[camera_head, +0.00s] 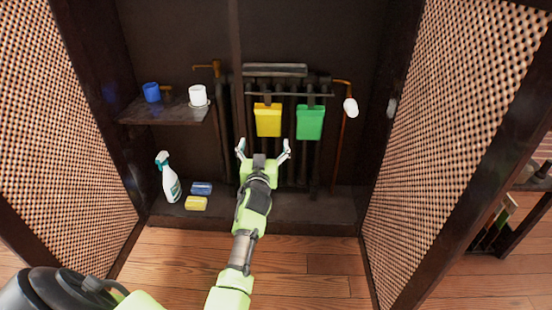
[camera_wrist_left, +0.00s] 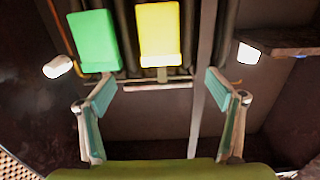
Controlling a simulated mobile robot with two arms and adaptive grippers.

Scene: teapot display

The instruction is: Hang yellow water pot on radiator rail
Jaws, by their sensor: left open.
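The yellow water pot (camera_head: 268,123) is upright against the radiator (camera_head: 290,150), just below the thin radiator rail (camera_head: 318,95). A tab at its top reaches up to the rail, and it appears to hang there. My left gripper (camera_head: 263,147) is open and empty, just below and in front of the yellow pot. In the left wrist view, which is upside down, the yellow pot (camera_wrist_left: 158,38) lies beyond the open fingers (camera_wrist_left: 160,86), apart from them. A pale bar (camera_wrist_left: 157,86) shows near its tab. My right gripper is not in view.
A green pot (camera_head: 310,122) hangs just right of the yellow one. A shelf (camera_head: 150,112) at left holds blue and white cups. A spray bottle (camera_head: 168,178) and two sponges stand on the cabinet floor. Open lattice doors flank both sides.

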